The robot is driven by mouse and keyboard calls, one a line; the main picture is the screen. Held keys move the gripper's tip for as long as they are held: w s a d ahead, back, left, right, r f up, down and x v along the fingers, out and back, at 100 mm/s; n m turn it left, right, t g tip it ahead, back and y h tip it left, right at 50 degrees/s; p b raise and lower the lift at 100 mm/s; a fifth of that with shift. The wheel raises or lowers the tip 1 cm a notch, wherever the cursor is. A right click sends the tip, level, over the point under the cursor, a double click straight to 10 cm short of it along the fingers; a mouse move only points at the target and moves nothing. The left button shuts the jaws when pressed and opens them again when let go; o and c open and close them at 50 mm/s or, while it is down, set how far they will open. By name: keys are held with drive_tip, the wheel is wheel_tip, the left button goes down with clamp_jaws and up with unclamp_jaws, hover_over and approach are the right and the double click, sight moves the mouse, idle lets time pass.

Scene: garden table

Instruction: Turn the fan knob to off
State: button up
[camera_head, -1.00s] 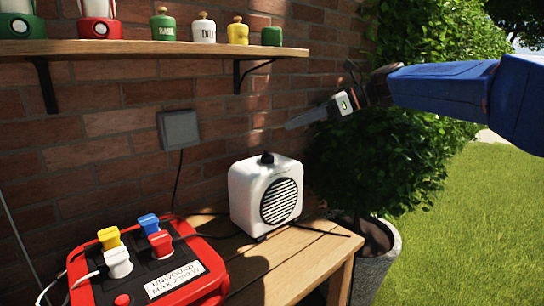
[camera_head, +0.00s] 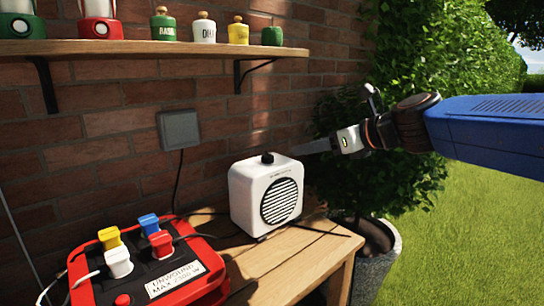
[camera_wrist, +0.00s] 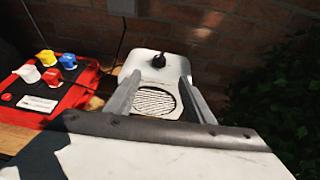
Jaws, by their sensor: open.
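The white fan (camera_head: 266,196) stands on the wooden table with its round slatted grille facing front. Its black knob (camera_head: 267,158) sits on top; in the wrist view the knob (camera_wrist: 158,61) shows beyond my fingertips, with a small pointed tab. My gripper (camera_head: 306,149) is to the right of the fan, at about the height of the knob and apart from it. In the wrist view my gripper (camera_wrist: 160,80) is open, its two fingers apart with nothing between them, and the fan's body (camera_wrist: 150,65) lies beyond. The knob's markings are too small to read.
A red power box (camera_head: 190,284) with several coloured plugs stands left of the fan on the table (camera_head: 290,262). A shelf (camera_head: 140,50) with jars hangs above. A grey wall box (camera_head: 179,130) is behind. A bush in a pot (camera_head: 378,275) stands right.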

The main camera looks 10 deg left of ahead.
sight(270, 156)
drive_tip(key=x, duration=1.5)
drive_tip(key=shift+w+a+f, duration=0.1)
drive_tip(key=shift+a+f, duration=0.15)
drive_tip(key=shift+a, duration=0.05)
drive_tip(key=c, duration=1)
